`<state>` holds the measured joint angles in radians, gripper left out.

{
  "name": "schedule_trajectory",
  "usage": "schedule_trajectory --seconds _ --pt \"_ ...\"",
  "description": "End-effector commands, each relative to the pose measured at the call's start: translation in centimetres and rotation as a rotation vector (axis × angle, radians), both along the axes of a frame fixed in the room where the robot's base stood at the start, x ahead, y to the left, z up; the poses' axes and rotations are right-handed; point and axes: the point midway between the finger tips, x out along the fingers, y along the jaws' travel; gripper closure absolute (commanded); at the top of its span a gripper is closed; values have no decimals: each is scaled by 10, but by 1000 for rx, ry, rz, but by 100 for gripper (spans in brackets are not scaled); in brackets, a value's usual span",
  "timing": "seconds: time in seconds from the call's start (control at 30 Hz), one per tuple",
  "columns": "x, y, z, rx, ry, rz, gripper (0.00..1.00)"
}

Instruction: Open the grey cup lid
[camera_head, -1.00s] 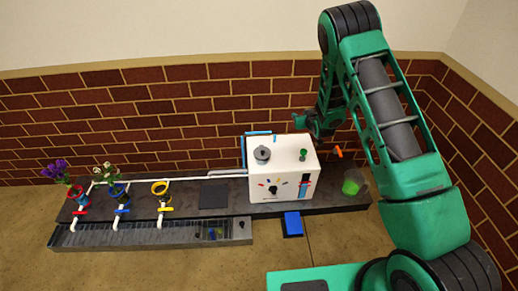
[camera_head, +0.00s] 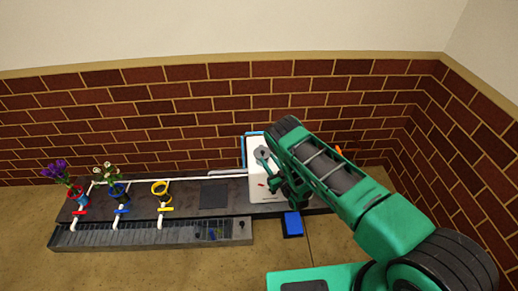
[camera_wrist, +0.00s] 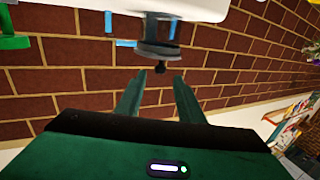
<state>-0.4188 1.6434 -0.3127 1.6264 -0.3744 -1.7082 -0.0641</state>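The grey cup lid (camera_head: 262,153) sits on top of the white machine (camera_head: 256,184) in the head view, near its left side. In the wrist view the grey lid (camera_wrist: 157,49) shows at the top centre, with a small black knob (camera_wrist: 160,68) pointing toward my gripper. My gripper (camera_wrist: 156,84) is open and empty, its two green fingers just short of the knob, one on each side. Whether they touch it is not clear. In the head view my arm hides my fingertips and the machine's right part.
A green part (camera_wrist: 12,41) shows beside the lid. A blue pad (camera_head: 292,224) lies before the machine. Several coloured valves (camera_head: 122,210) and vases with flowers (camera_head: 115,188) stand left on the dark counter (camera_head: 182,206). A brick wall (camera_head: 190,118) is behind.

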Motion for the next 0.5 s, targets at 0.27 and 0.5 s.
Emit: schedule_trajectory --seconds 0.27,0.5 --pt "32 13 1 4 -4 -1 65" --pt "71 28 1 2 -4 -2 65"
